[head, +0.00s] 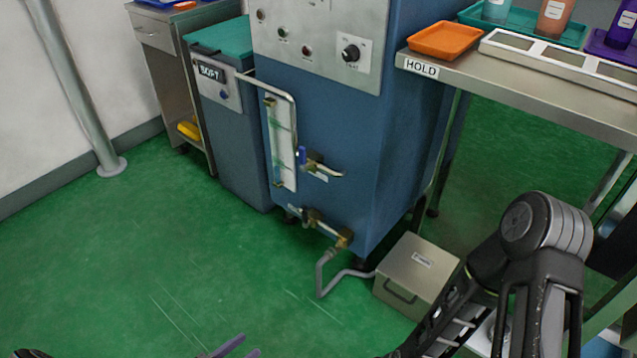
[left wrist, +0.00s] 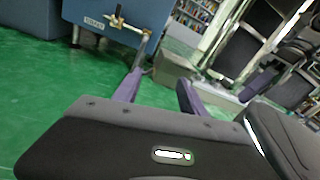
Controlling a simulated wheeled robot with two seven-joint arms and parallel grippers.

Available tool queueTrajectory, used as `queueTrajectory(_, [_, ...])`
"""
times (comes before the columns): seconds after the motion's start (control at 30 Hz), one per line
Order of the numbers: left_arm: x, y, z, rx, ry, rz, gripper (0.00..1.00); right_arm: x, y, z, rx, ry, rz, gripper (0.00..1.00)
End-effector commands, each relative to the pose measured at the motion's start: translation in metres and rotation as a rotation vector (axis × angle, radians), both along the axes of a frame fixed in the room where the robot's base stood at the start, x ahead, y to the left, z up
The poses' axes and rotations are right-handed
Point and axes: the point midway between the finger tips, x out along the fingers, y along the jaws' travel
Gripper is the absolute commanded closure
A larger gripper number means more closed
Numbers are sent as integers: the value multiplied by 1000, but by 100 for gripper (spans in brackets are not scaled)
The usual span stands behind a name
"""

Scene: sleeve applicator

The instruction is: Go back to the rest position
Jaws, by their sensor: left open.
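My left gripper (head: 230,348) shows only as purple fingertips at the bottom edge of the head view, over the green floor. In the left wrist view its two purple fingers (left wrist: 158,90) stand apart, with nothing between them but floor. It is open and empty. My right arm (head: 545,240) comes in at the lower right of the head view, bent, in front of the steel table. The right gripper is not in view.
A blue machine (head: 335,130) with valves and a drain pipe stands ahead. A metal box (head: 418,272) sits on the floor beside it. A steel table (head: 530,88) with an orange tray (head: 444,40) is at right. The green floor (head: 150,260) at left is clear.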

Motion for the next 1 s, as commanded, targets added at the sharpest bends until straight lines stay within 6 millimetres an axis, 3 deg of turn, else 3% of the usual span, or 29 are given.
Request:
queueTrajectory(0.17, [-13, -32, 24, 55, 19, -141, 51, -2, 1, 25, 3, 4, 5, 64])
queueTrajectory(0.33, [-39, -70, 53, 147, 33, -343, 51, -4, 3, 55, 5, 8, 9, 64])
queueTrajectory(0.47, [-70, -99, 81, 261, 27, -547, 51, -6, 4, 85, 8, 12, 14, 64])
queueTrajectory(0.6, [-115, -122, 123, 452, -22, -830, 51, -9, 7, 133, 12, 19, 21, 64])
queueTrajectory(0.7, [-149, -123, 162, 659, -117, -1072, 51, -12, 9, 178, 16, 25, 28, 64])
queueTrajectory(0.8, [-166, -113, 200, 890, -270, -1282, 51, -15, 11, 221, 21, 31, 35, 64])
queueTrajectory(0.87, [-166, -107, 225, 1028, -389, -1381, 51, -17, 12, 245, 23, 36, 39, 64])
queueTrajectory(1.0, [-149, -103, 283, 1300, -697, -1510, 51, -21, 15, 292, 28, 42, 47, 64])
